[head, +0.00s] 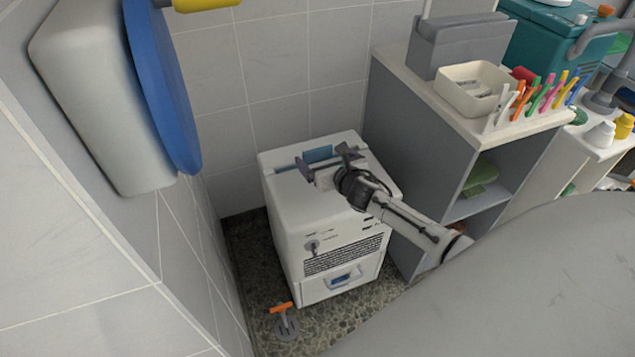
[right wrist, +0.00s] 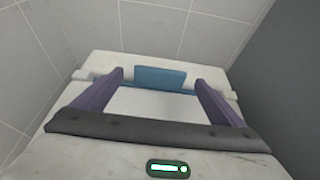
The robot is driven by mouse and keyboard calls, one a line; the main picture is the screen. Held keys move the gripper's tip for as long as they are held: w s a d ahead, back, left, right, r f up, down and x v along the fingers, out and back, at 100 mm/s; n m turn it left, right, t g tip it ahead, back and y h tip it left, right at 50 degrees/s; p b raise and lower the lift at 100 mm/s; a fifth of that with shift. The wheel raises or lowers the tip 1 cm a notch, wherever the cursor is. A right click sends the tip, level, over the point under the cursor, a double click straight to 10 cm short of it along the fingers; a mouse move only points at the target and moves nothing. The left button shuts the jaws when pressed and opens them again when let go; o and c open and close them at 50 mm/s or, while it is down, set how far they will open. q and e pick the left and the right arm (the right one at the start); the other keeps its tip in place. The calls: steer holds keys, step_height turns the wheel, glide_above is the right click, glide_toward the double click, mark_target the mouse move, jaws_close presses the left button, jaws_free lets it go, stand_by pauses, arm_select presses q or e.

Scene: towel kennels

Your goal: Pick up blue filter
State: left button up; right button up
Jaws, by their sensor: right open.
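The blue filter (head: 318,154) shows as a small blue panel at the back of the top of a white machine (head: 325,225). In the right wrist view the blue filter (right wrist: 160,77) stands upright at the far side of the pale top, centred between my fingers. My right gripper (head: 325,163) is over the machine's top, with its two purple fingers spread wide. In the right wrist view the right gripper (right wrist: 159,84) is empty, and I cannot tell how far the fingertips are from the filter. My left gripper is not in view.
Tiled walls stand close behind and left of the machine. A grey cabinet (head: 400,155) at its right bears a white tray (head: 472,88) and several coloured pens. A blue disc (head: 165,85) on a white wall unit is at upper left. An orange-handled object (head: 284,318) is on the floor.

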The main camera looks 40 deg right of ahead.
steer(key=shift+x, duration=0.9)
steer(key=shift+c, duration=0.4)
steer(key=shift+r, duration=0.1)
steer(key=c, duration=1.4)
steer(key=shift+c, duration=0.2)
